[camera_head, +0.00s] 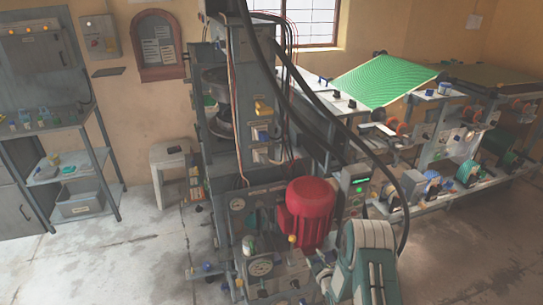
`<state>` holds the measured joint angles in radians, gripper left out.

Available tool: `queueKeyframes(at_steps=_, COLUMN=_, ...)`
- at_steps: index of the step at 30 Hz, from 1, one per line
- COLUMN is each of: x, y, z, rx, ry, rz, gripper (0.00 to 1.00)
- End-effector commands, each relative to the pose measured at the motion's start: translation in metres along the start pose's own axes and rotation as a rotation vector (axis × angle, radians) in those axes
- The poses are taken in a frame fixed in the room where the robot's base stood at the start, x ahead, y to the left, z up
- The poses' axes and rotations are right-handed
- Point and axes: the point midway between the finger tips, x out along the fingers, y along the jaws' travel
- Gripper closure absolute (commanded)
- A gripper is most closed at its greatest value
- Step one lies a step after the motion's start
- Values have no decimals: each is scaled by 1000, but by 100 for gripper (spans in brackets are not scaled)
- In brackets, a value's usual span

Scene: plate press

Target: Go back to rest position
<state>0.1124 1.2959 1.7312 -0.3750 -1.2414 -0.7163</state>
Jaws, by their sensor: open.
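I cannot make out my gripper anywhere in the head view. The plate press (240,120) stands upright in the middle, a tall grey machine with black hoses and thin cables. A red motor (308,212) sits low on its right side. Round gauges (261,267) and small knobs are on its lower front. A control box with a green light (357,184) is right of the red motor. A teal and pale ribbed housing (370,262) fills the lower right centre.
A long bench line with a green sheet (382,80) and rollers extends right. A grey shelf rack (72,165) with small items stands at left. A small white stool (172,160) is beside the press. The concrete floor is clear at lower left (110,255) and lower right (470,255).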

Motion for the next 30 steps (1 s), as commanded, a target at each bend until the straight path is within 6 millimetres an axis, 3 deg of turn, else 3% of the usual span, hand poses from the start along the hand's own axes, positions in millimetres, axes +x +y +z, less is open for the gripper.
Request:
queueKeyframes(at_steps=1, x=3, y=20, z=-15, rx=6, ry=-19, rz=-2, gripper=47)
queueKeyframes(at_steps=7, x=2, y=79, z=-60, rx=57, ry=-123, rz=-25, gripper=47)
queueKeyframes(at_steps=14, x=-22, y=137, z=-114, rx=133, ry=-243, rz=-42, gripper=47)
queueKeyframes(at_steps=21, x=-68, y=184, z=-167, rx=233, ry=-366, rz=-48, gripper=47)
queueKeyframes(at_steps=30, x=-151, y=218, z=-226, rx=380, ry=-510, rz=-53, gripper=47)
